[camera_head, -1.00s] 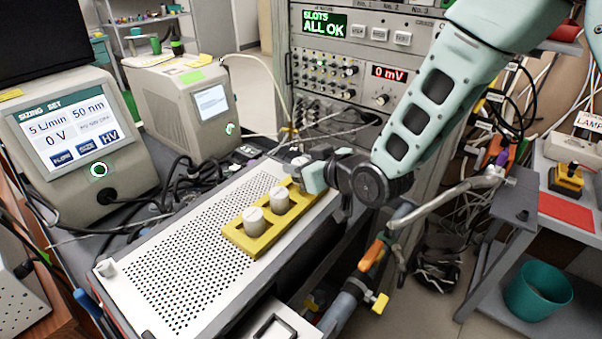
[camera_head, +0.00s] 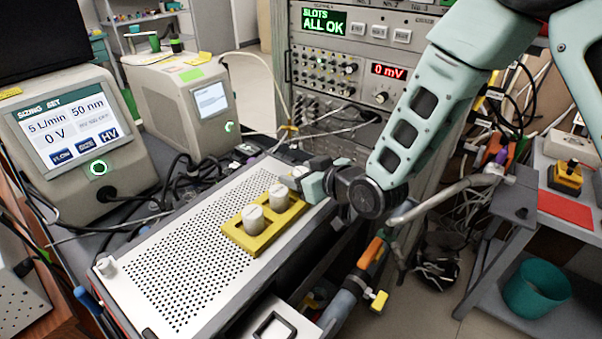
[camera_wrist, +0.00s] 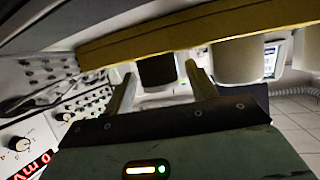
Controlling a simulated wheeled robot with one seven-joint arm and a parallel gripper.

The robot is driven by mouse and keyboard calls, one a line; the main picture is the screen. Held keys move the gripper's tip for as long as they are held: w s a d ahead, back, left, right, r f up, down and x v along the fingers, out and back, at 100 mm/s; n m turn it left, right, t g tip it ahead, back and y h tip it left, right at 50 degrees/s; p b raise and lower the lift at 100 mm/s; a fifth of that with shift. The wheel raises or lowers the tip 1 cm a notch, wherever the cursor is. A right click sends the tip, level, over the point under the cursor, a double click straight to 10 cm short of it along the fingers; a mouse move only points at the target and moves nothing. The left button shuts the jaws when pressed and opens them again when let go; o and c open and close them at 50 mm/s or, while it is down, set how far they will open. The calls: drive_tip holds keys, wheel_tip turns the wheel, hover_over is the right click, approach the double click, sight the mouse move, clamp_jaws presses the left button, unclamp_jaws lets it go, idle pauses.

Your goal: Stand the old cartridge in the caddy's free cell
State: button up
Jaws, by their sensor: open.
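The yellow caddy (camera_head: 240,240) lies on the perforated top of the bench unit. Two pale cartridges stand upright in it, the near one (camera_head: 253,219) and the middle one (camera_head: 279,197). A third cartridge, pale-topped (camera_head: 299,171), is at the caddy's far end beside my gripper (camera_head: 307,176), partly hidden by it. In the wrist view the caddy (camera_wrist: 200,27) crosses the top, upside down. A dark-bodied cartridge (camera_wrist: 157,69) shows between the two spread fingers of my gripper (camera_wrist: 163,88), apparently upright at the caddy; its seating is hard to see. A pale cartridge (camera_wrist: 237,60) is to the right.
The perforated white plate (camera_head: 170,275) has free room left of the caddy. A small white knob (camera_head: 105,266) is on its near left corner. The sizing instrument (camera_head: 65,130) and a rack (camera_head: 345,75) reading "SLOTS ALL OK" stand behind. A grey pipe (camera_head: 445,200) runs right.

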drive_tip(key=shift+r, duration=0.2)
drive_tip(key=b+v, duration=0.2)
drive_tip(key=v, duration=0.7)
drive_tip(key=shift+s+d, duration=0.3)
drive_tip(key=p+v, duration=0.2)
drive_tip(key=p, duration=0.3)
drive_tip(key=shift+r, duration=0.15)
drive_tip(key=shift+s, duration=0.1)
drive_tip(key=s+d+r+g+h, duration=0.2)
drive_tip(key=s+g, duration=0.1)
drive_tip(key=s, duration=0.4)
drive_tip(key=s+d+r+g+h, duration=0.2)
drive_tip(key=s+g+h, duration=0.1)
drive_tip(key=s, duration=0.5)
drive_tip(key=s+d+r+g+h, duration=0.2)
drive_tip(key=s+g+h, duration=0.1)
drive_tip(key=s, duration=0.4)
drive_tip(key=shift+s+d+r+g, duration=0.15)
drive_tip(key=shift+d+r+g, duration=0.15)
drive_tip(key=shift+g, duration=0.3)
